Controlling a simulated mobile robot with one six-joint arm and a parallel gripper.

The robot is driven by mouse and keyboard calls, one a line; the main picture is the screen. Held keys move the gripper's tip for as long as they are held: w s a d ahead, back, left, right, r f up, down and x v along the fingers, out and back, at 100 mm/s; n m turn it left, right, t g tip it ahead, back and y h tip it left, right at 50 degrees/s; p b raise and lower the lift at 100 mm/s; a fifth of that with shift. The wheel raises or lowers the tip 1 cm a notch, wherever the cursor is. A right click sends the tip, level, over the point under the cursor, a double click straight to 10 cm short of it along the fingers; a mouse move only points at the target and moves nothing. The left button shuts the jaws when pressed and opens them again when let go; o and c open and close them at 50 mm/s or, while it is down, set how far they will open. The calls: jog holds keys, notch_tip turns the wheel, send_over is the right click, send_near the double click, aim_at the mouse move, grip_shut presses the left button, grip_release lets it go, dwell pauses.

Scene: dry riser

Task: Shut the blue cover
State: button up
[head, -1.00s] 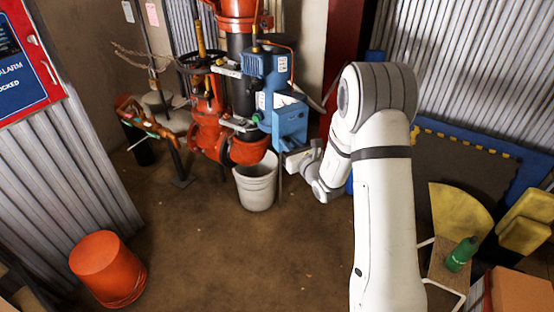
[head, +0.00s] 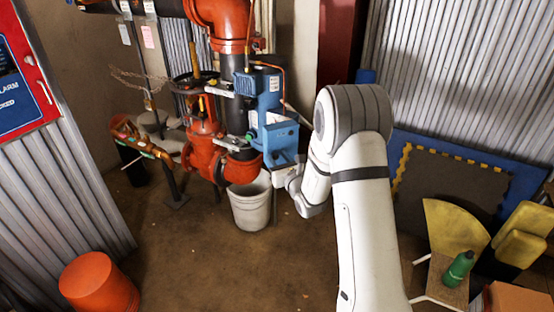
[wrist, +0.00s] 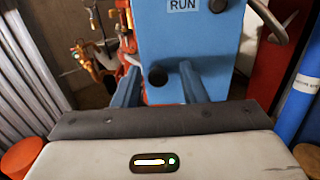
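The blue cabinet (head: 281,146) is mounted on the orange and black riser pipe. In the wrist view, a blue panel (wrist: 199,38) labelled RUN fills the upper middle, with a dark round knob (wrist: 158,76) low on it. I cannot tell whether this panel is the cover, or how far the cover stands open. My gripper (wrist: 160,66) is in front of the panel, its two blue-grey fingers apart and one on each side of the knob, with gaps. No held object shows between them. In the head view, my gripper is partly hidden beside the cabinet's lower right.
A white bucket (head: 250,207) stands below the cabinet. An orange bucket (head: 98,284) is on the floor at lower left. A stool with a green bottle (head: 459,268) and yellow pads (head: 523,232) are at right. The floor between is clear.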

jog(key=shift+s, duration=0.1)
jog(key=shift+s+d+f, duration=0.1)
jog(key=shift+s, duration=0.15)
jog(key=b+v, duration=0.1)
jog(key=v, duration=0.6)
